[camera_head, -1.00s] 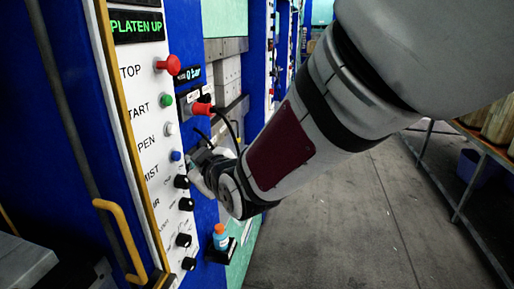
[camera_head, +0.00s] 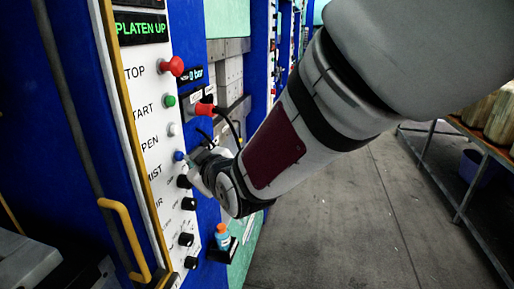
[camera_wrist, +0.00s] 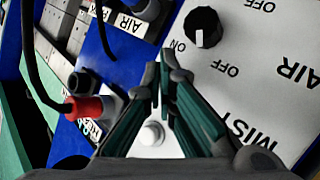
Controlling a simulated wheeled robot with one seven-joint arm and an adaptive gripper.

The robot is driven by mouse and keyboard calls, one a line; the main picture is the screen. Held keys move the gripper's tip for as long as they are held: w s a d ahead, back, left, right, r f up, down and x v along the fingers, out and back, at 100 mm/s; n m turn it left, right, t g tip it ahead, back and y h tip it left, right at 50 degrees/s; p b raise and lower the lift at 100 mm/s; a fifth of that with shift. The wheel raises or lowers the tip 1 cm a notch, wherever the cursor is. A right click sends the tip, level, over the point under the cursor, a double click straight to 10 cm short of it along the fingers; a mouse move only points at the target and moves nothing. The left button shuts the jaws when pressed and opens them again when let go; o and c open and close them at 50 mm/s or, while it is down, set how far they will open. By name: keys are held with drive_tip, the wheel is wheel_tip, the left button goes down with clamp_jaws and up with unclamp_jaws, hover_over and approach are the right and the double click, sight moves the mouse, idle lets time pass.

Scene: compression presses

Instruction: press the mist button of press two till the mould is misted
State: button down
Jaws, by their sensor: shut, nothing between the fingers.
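The blue mist button (camera_head: 179,156) sits beside the word MIST on the white control panel (camera_head: 150,100) in the head view. My gripper (camera_wrist: 163,68) is shut and empty, its green-padded fingers together in the wrist view. In the head view, my gripper (camera_head: 192,162) is at the panel, right beside the blue button. The blue button does not show in the wrist view; the fingers hide its likely place, so I cannot tell whether they touch it. The MIST label (camera_wrist: 250,132) shows right of the fingers. I cannot make out the mould.
A white button (camera_wrist: 152,133) shows between the fingers, and a black knob (camera_wrist: 203,27) lies above. A red plug (camera_head: 204,110) with a black cable is close by. A yellow handle (camera_head: 126,237) stands at lower left. The display (camera_head: 141,28) reads PLATEN UP.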

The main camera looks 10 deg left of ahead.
drive_tip(key=shift+a, duration=0.5)
idle(0.6)
idle(0.3)
drive_tip(key=shift+d, duration=0.95)
drive_tip(key=shift+s+d+b, duration=0.15)
drive_tip(key=shift+d+b, duration=0.25)
drive_tip(key=shift+d, duration=0.85)
drive_tip(key=shift+s+d+b, duration=0.1)
drive_tip(key=shift+d+b, duration=0.25)
drive_tip(key=shift+d, duration=0.9)
